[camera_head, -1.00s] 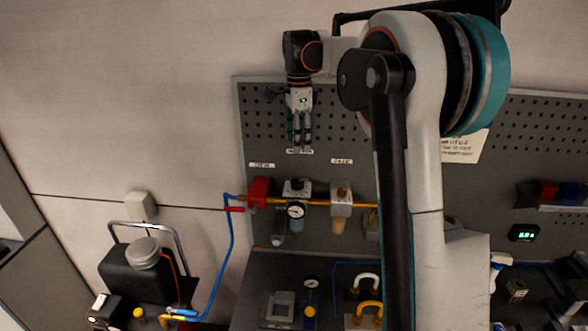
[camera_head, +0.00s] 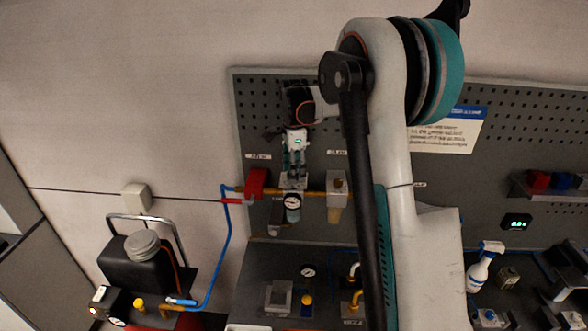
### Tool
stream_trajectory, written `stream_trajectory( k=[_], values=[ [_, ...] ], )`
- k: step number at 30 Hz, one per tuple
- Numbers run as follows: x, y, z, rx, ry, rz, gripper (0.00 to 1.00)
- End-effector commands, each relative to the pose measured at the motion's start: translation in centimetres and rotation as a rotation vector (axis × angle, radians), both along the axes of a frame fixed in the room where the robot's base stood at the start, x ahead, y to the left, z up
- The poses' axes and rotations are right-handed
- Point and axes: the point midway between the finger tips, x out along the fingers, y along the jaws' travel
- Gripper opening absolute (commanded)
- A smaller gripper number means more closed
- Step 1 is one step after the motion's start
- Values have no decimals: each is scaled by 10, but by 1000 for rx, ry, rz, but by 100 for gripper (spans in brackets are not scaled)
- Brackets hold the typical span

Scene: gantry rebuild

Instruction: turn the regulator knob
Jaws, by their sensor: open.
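The regulator is mounted on the pegboard's brass pipe line, with its round white gauge (camera_head: 292,202) facing out. Its knob (camera_head: 293,181) is on top, partly hidden by my fingers. My gripper (camera_head: 293,172) points down right above the regulator, its fingertips at the knob. The fingers are open; whether they touch the knob cannot be told from this view.
A red valve (camera_head: 256,182) sits left of the regulator and a filter bowl (camera_head: 336,190) to its right. A blue hose (camera_head: 229,245) runs down to a black compressor (camera_head: 140,268). A workbench with fittings lies below. My arm hides part of the board.

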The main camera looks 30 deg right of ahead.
Motion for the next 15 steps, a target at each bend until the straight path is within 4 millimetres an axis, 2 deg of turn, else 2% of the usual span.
stream_trajectory(
  k=[7, 8, 13, 15],
  values=[
    [0, 0, -1, 0, 0, 0, 54],
    [0, 0, -1, 0, 0, 0, 52],
    [0, 0, -1, 0, 0, 0, 14],
    [0, 0, -1, 0, 0, 0, 10]
  ],
)
